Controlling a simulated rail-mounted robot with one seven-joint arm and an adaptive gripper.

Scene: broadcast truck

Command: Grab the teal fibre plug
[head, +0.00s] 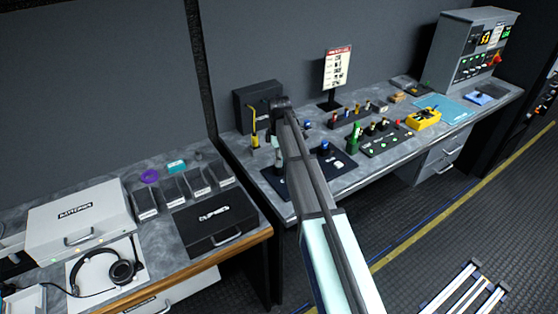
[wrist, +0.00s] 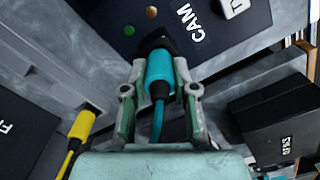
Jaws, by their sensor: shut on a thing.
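The teal fibre plug (wrist: 160,70) sits between the two fingers of my gripper (wrist: 160,78) in the wrist view. The fingers are shut on its sides. Its dark end points away from my gripper, and its teal cable curves back toward the palm. I cannot tell whether the dark end touches anything beyond it. In the head view my arm reaches over the back bench, and the plug is too small or hidden to make out there.
A yellow plug (wrist: 82,125) with a yellow cable stands to the left in the wrist view. A black panel marked CAM (wrist: 215,50) lies beyond the fingers. A black box (wrist: 270,120) is at right. The back bench (head: 350,180) has a bare front strip.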

